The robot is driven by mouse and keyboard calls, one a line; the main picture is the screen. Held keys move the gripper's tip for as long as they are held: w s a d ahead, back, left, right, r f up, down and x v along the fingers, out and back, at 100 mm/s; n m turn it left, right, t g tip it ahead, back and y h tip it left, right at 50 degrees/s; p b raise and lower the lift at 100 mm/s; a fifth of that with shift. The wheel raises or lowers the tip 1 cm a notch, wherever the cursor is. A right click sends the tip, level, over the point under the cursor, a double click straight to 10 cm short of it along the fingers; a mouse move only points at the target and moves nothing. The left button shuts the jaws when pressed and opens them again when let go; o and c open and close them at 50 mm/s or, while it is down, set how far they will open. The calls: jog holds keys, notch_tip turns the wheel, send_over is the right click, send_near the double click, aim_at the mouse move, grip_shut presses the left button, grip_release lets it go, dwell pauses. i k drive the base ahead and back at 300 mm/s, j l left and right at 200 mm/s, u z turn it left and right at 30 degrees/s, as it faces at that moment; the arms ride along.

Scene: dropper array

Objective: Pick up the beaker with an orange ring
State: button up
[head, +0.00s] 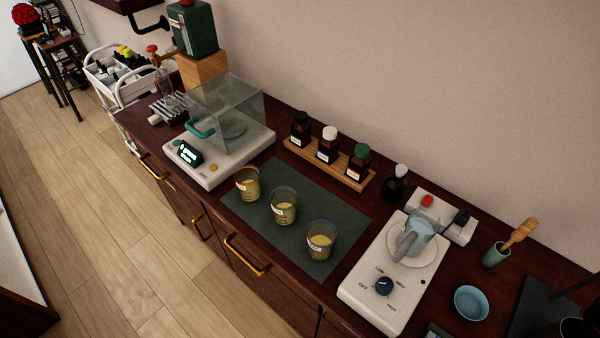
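Three small beakers with yellowish contents and white labels stand upright in a slanting row on a dark green mat (345,205). The beaker with an orange ring (248,186) is the leftmost, close to the white balance. The middle beaker (283,208) has a greenish rim. The right beaker (320,242) has a bluish rim. The beakers stand apart from each other. My gripper cannot be made out in this view.
A balance (212,172) with a clear box stands left of the mat. Behind it is a wooden rack (318,168) with three brown bottles; a separate dark bottle (395,184) stands to its right. A white hotplate (356,290) carrying a grey-blue vessel (420,232) stands right. A blue bowl (471,302) sits farther right.

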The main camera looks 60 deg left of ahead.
aim_at(246, 178)
jog(key=u, duration=2.55)
